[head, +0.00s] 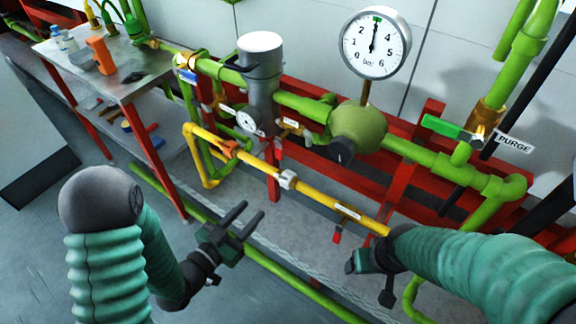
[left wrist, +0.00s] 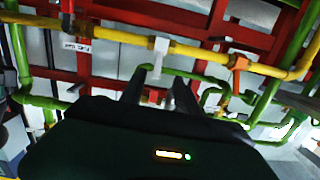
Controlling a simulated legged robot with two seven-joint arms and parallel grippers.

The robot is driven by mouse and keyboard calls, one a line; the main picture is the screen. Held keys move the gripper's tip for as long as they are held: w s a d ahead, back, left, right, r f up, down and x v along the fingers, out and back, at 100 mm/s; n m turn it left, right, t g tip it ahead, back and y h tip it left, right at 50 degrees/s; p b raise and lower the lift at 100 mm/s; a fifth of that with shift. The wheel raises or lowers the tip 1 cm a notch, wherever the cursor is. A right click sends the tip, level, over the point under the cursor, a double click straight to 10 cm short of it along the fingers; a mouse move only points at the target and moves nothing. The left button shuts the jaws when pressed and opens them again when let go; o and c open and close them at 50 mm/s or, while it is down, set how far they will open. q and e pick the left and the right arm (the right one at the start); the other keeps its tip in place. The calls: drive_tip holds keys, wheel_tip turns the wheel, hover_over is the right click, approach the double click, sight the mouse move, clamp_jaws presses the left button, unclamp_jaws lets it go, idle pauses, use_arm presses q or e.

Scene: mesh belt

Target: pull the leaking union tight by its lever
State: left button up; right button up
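A yellow pipe (head: 315,193) runs slantwise across the front of the red frame. It carries a whitish fitting (head: 287,179), an orange fitting (head: 231,149) and a small red handle (head: 337,236) below a white label. I cannot tell which is the leaking union; no drip shows. In the left wrist view the whitish fitting (left wrist: 160,46) is ahead of the fingers, and the orange one (left wrist: 238,65) is to the right. My left gripper (head: 243,215) is open and empty, below and left of the whitish fitting, apart from it. My right gripper (head: 362,262) is by the pipe's right end, its fingers unclear.
A pressure gauge (head: 375,43) and a green-handled valve (head: 445,127) with a PURGE tag stand above. A side table (head: 130,88) with bottles and tools is at the left. A low green pipe (head: 300,288) runs beneath my left gripper. Open floor lies at the lower left.

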use_arm(q)
drive_tip(key=b, duration=0.3)
approach(286, 177)
drive_tip(key=shift+t+h, duration=0.3)
drive_tip(key=shift+h, duration=0.1)
drive_tip(key=x, duration=0.3)
drive_tip(key=r+x, duration=0.1)
drive_tip(key=x, duration=0.2)
drive_tip(key=r+x, duration=0.1)
drive_tip(key=x, duration=0.2)
drive_tip(key=shift+w+d, duration=0.1)
drive_tip(key=shift+w, duration=0.5)
use_arm(e)
drive_tip(key=x, duration=0.3)
drive_tip(key=shift+s+a+f, duration=0.1)
drive_tip(key=shift+a+f, duration=0.05)
drive_tip(key=shift+a, duration=0.2)
use_arm(q)
drive_tip(key=shift+c, duration=0.2)
drive_tip(key=shift+d, duration=0.1)
drive_tip(key=c, duration=0.5)
clamp_jaws()
use_arm(e)
drive_tip(key=shift+d, duration=0.15)
